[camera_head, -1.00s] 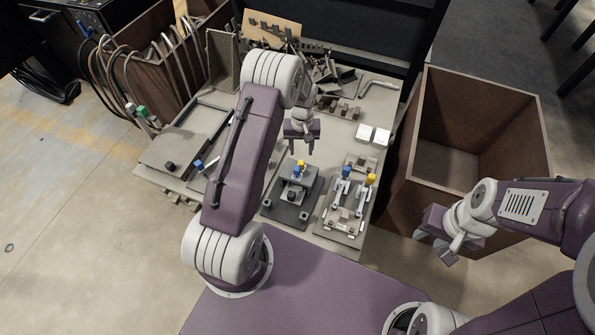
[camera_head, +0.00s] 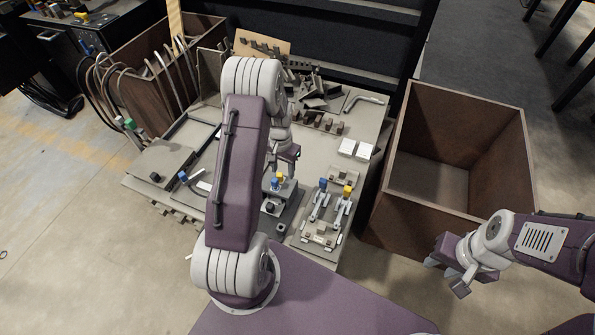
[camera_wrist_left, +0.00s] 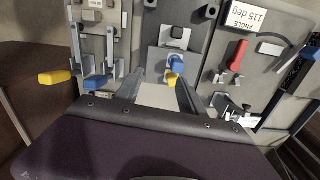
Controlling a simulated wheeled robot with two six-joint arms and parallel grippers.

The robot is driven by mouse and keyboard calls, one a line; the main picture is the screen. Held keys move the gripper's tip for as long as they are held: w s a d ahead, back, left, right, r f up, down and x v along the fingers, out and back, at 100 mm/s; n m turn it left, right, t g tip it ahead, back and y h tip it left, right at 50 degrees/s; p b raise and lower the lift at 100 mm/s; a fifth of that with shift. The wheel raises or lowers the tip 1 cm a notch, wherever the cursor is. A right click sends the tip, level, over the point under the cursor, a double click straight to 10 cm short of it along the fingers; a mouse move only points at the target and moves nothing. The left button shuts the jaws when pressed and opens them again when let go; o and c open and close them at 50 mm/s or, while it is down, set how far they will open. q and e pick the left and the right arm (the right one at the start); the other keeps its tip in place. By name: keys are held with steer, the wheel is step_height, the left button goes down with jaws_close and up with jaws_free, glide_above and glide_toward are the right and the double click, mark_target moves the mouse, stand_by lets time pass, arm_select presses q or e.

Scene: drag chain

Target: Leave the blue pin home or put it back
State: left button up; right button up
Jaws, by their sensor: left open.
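A small blue piece (camera_head: 276,184) and a yellow piece (camera_head: 280,175) stand together on the dark middle fixture (camera_head: 284,215). In the left wrist view the blue piece (camera_wrist_left: 177,63) sits just above the yellow one (camera_wrist_left: 171,80). Which part is the blue pin I cannot tell for sure. My left gripper (camera_head: 288,160) is open and empty, close to these pieces. In the left wrist view its fingers (camera_wrist_left: 160,90) are spread, with the yellow end showing between them. My right gripper (camera_head: 446,276) appears open and empty, low beside the brown box.
Right of the fixture are clamps with blue (camera_head: 323,184) and yellow (camera_head: 348,190) handles. Another blue-ended item (camera_head: 183,176) lies on the left plate. White blocks (camera_head: 355,149) sit at the table's right; a deep brown box (camera_head: 430,190) stands beyond.

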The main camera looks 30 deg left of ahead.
mark_target(274, 180)
arm_select(q)
steer(key=a, duration=0.2)
steer(key=s+a, duration=0.1)
steer(key=shift+a+r+n, duration=0.1)
steer(key=shift+a+n, duration=0.3)
steer(key=f+b, duration=0.3)
steer(key=f, duration=0.6)
steer(key=shift+d, duration=0.2)
arm_select(e)
steer(key=f, duration=0.1)
steer(key=a+f, duration=0.1)
steer(key=shift+s+f, duration=0.1)
steer(key=shift+f, duration=0.3)
arm_select(q)
jaws_close()
steer(key=shift+r, duration=0.15)
arm_select(e)
steer(key=shift+d+r, duration=0.1)
